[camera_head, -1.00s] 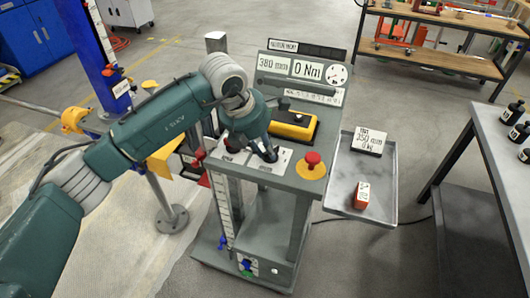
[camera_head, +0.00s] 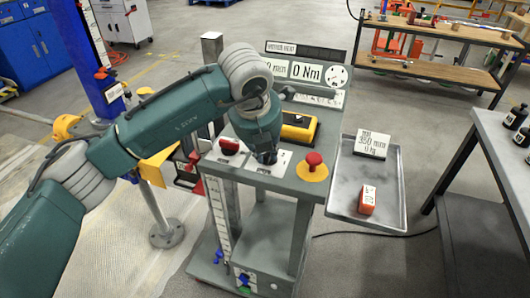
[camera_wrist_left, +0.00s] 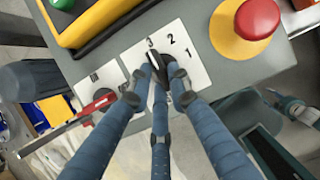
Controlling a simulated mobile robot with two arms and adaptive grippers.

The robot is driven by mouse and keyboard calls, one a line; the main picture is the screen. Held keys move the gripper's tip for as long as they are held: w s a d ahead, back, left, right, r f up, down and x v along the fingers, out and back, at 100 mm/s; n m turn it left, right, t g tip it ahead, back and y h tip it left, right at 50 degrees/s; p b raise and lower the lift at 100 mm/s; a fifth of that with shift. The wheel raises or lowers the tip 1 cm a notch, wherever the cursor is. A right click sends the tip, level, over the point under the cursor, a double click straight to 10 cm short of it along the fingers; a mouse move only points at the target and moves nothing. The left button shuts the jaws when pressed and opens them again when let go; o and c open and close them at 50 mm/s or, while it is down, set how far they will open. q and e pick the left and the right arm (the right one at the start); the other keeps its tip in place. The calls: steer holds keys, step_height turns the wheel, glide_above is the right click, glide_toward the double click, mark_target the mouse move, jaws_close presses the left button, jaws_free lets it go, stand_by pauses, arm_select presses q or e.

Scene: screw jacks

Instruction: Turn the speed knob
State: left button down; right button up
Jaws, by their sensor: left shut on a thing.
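The speed knob (camera_wrist_left: 156,62) is a small black pointer on a white plate (camera_wrist_left: 186,66) marked with 1, 2 and 3. In the wrist view its tip sits near the 3. My left gripper (camera_wrist_left: 158,82) points down at it with its fingers closed around the knob; they partly hide it. In the head view the left gripper (camera_head: 267,157) is over the white plate (camera_head: 283,163) on the front of the grey cart, and the knob itself is hidden there.
Right of the knob is a red mushroom button (camera_head: 314,160) on a yellow disc. Behind is a yellow box (camera_head: 299,128). A red handle (camera_head: 229,145) is to the left. A display panel (camera_head: 305,71) stands at the back.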

arm_select(q)
steer(key=c, duration=1.6)
jaws_free()
steer(key=v, duration=1.2)
steer(key=shift+a, duration=0.1)
